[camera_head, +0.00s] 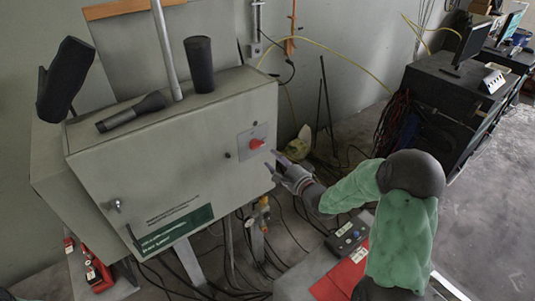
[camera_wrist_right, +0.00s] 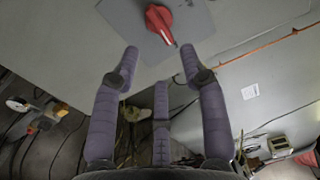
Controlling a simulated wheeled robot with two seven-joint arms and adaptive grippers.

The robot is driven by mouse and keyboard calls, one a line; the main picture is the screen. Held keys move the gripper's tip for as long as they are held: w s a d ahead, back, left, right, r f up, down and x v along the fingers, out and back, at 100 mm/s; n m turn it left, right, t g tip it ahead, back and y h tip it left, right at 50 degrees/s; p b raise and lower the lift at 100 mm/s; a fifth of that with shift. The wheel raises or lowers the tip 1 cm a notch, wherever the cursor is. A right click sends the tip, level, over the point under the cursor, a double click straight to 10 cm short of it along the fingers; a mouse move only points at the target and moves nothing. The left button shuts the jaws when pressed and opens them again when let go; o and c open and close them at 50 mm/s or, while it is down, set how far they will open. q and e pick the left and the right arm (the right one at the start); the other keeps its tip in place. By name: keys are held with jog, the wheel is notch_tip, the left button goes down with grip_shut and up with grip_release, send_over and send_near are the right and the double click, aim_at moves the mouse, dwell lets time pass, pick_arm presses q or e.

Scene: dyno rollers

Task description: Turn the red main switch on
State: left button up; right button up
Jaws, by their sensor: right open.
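The red main switch (camera_head: 256,144) is a small red knob on a grey square plate (camera_head: 246,136) on the front of the grey cabinet (camera_head: 180,165). In the right wrist view the red knob (camera_wrist_right: 159,19) is at the top, its pointed end angled down to the right. My right gripper (camera_head: 278,163) is open and empty, just right of and below the knob. Its fingers (camera_wrist_right: 158,55) point toward the knob in the wrist view, with a visible gap and no contact. My left gripper is not in view.
Dark cylinders (camera_head: 200,64) and a dark torch-like tube (camera_head: 131,112) are on the cabinet top. A silver latch (camera_head: 115,204) is at the front left. Cables lie on the floor below. A black desk (camera_head: 445,88) stands at the right, with open floor beside it.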

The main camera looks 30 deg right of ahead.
jog(key=shift+s+d, duration=0.15)
jog(key=shift+s, duration=1.95)
